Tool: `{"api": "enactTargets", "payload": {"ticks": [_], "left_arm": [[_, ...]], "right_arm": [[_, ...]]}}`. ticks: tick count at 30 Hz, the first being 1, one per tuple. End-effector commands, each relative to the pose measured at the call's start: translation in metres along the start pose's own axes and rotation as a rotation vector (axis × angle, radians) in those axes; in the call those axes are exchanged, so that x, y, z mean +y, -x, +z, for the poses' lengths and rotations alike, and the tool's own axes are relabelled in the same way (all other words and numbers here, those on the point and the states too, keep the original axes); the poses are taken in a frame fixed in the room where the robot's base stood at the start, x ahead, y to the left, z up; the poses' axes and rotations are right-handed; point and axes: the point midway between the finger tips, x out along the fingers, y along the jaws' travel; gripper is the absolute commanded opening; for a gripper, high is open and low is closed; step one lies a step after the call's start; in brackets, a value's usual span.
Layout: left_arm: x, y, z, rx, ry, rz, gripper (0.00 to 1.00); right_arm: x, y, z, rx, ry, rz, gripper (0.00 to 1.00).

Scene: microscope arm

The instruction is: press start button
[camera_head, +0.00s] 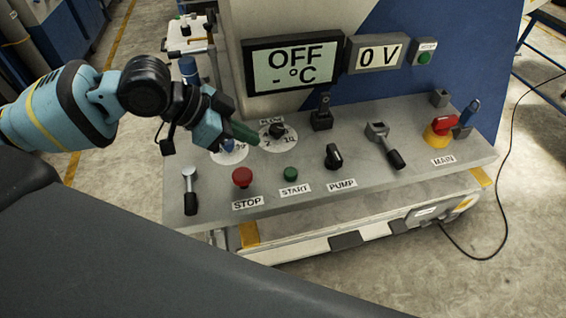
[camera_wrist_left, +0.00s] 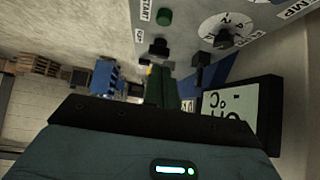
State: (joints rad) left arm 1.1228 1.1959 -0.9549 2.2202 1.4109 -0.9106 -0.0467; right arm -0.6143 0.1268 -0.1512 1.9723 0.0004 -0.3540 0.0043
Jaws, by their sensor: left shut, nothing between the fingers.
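The green start button (camera_head: 291,173) sits near the front of the grey panel, above its START label. A green button (camera_wrist_left: 164,16) beside a label that seems to read START also shows at the top of the left wrist view. My left gripper (camera_head: 246,134) is shut and empty, with dark green fingers. In the head view it appears over the back left of the panel by the dials, up and left of the start button and apart from it. The fingers also show in the left wrist view (camera_wrist_left: 166,82). My right gripper is not in view.
The red stop button (camera_head: 242,177) is left of start, and the black pump knob (camera_head: 333,156) is right. A lever (camera_head: 190,190) stands at the far left. The dial (camera_head: 278,132) is close to my gripper. The display (camera_head: 293,67) reads OFF. Another green button (camera_head: 424,58) is upper right.

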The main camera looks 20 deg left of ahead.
Motion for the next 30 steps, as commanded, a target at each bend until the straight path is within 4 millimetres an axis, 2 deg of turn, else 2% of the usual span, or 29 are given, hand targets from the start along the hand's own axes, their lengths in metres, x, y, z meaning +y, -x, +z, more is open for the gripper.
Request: {"api": "enactTargets", "payload": {"ticks": [9,14,30], "left_arm": [[0.000,-0.001,0.000,0.001,0.000,0.000,0.00],[0.000,-0.011,-0.001,0.002,0.000,0.002,0.00],[0.001,-0.105,0.000,0.001,-0.001,0.002,0.00]], "right_arm": [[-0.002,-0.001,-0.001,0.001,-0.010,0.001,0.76],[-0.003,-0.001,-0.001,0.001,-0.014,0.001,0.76],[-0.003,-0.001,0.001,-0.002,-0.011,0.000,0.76]]}}
